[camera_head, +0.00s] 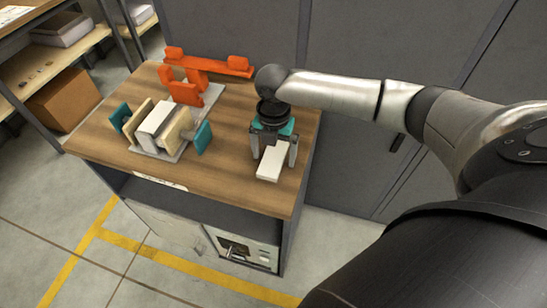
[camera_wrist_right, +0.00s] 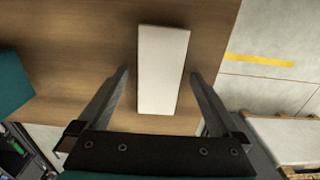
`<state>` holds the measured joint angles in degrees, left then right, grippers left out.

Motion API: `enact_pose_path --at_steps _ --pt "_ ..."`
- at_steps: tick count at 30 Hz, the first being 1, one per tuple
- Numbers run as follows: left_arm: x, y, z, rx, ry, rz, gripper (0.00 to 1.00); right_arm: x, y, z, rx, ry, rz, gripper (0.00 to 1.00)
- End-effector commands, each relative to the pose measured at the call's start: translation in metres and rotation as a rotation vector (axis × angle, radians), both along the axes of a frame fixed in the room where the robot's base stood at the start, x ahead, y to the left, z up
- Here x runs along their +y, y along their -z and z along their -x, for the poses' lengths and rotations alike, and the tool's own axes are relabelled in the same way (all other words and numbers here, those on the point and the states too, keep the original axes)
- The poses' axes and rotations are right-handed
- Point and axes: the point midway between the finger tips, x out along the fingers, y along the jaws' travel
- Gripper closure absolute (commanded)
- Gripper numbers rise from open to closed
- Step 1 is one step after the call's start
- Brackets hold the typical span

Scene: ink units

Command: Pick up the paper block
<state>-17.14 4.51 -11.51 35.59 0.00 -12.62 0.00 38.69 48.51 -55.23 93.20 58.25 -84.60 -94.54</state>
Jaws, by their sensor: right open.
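The white paper block (camera_head: 271,162) lies flat on the wooden table top near its right side. It also shows in the right wrist view (camera_wrist_right: 162,70), between and beyond the fingers. My right gripper (camera_head: 274,156) is open, pointing down over the block, with one finger on each side of it. In the right wrist view the gripper (camera_wrist_right: 158,82) shows a gap between each finger and the block. I cannot tell how high the fingertips are above the table. My left gripper is not in view.
A press-like unit with teal end plates, tan boards and a white block (camera_head: 155,121) stands on the left of the table (camera_head: 225,178). An orange-red frame (camera_head: 207,67) stands behind it. Grey cabinet doors (camera_head: 360,45) rise behind the table. The table's front right is clear.

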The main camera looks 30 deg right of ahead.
Motion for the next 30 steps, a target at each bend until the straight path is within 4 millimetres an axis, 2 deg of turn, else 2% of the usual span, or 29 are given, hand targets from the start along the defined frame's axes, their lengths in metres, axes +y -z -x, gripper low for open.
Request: enact_pose_path --at_steps 2,26,30 --pt "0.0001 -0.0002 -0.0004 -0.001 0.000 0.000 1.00 0.0001 -0.0006 -0.0002 0.000 0.000 0.000 0.05" --pt "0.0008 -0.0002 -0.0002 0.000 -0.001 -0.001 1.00 -0.0001 -0.0010 -0.0003 -0.001 0.001 0.000 0.94" --pt "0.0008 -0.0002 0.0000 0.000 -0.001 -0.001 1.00 -0.0001 -0.0013 -0.0005 -0.001 0.001 0.000 0.95"
